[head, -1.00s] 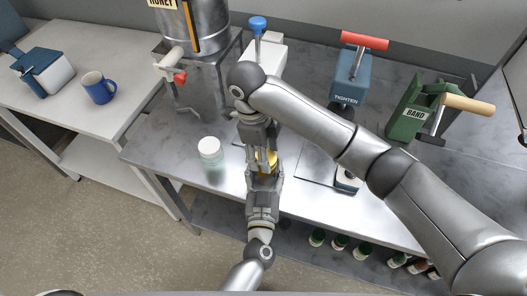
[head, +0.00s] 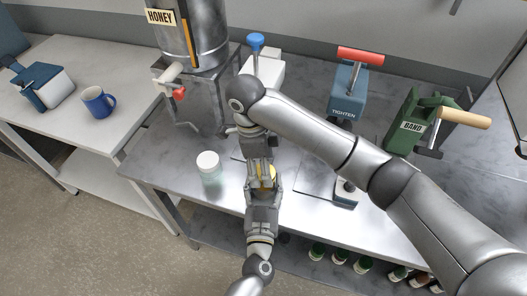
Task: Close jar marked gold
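A small gold-yellow jar (head: 267,180) shows between the fingers of my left gripper (head: 263,183), which reaches up from the bottom of the head view. The fingers flank the jar and appear closed on it. My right gripper (head: 259,158) comes down from above, with its fingers just over the jar's top. The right arm and fingers cover the top, so I cannot tell whether a lid is there or whether those fingers are shut. A pale, see-through jar with a white lid (head: 208,161) stands upright on the steel table (head: 155,165), left of the grippers.
A honey tank (head: 207,35) with a tap stands behind left. A blue-handled press (head: 262,70), a blue TIGHTEN device (head: 347,95) with a red handle and a green BAND device (head: 408,122) stand along the back. A blue mug (head: 97,102) is on the left table. Several bottles (head: 340,257) sit below.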

